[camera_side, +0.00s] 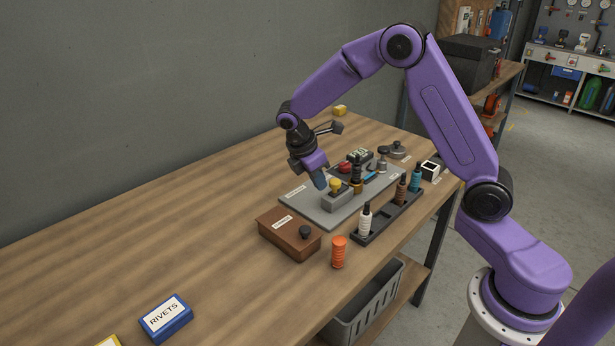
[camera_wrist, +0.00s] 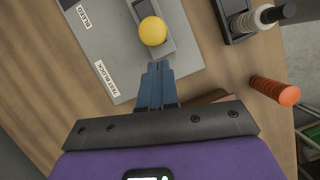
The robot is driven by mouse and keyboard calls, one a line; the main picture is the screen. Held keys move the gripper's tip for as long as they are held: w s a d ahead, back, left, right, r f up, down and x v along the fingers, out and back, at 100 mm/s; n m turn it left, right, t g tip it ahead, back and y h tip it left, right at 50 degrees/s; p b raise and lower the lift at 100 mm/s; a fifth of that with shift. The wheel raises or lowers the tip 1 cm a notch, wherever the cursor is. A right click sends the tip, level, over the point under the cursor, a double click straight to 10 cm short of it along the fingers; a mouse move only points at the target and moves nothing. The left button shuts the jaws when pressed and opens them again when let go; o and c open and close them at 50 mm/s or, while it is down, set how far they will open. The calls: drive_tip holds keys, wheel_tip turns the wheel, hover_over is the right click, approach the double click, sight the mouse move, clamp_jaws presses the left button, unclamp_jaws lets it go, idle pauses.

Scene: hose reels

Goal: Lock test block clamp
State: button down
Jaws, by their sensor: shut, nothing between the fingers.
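A grey plate (camera_side: 318,214) lies on the bench, and a "TEST BLOCK" label (camera_wrist: 106,78) shows on it in the wrist view. On the plate stands a grey block (camera_side: 338,200) with a round yellow knob (camera_side: 335,184). The knob also shows in the wrist view (camera_wrist: 153,31), at the top middle, beside a slot in the block (camera_wrist: 183,42). My gripper (camera_side: 321,184) is shut and empty, with its blue fingers pointing down just left of the knob in the side view. In the wrist view its fingertips (camera_wrist: 160,66) are a little below the knob, with a gap in the picture; contact cannot be told.
A brown lidded box (camera_side: 290,235) and an orange ribbed cylinder (camera_side: 338,252) stand in front of the plate. A black rack (camera_side: 385,222) holds white, brown and teal bottles. Red and blue fittings stand behind the knob. The bench (camera_side: 150,230) is mostly clear on the left.

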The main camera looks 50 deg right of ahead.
sight(333, 180)
drive_tip(key=shift+s+d, duration=0.15)
drive_tip(key=shift+d, duration=0.45)
drive_tip(key=shift+d, duration=0.1)
drive_tip(key=shift+d, duration=1.75)
drive_tip(key=shift+a, duration=0.1)
drive_tip(key=shift+a, duration=0.3)
drive_tip(key=w+a+r, duration=0.2)
drive_tip(key=a+r, duration=0.4)
drive_tip(key=r, duration=0.3)
drive_tip(key=shift+a+r, duration=0.2)
drive_tip(key=shift+a, duration=0.2)
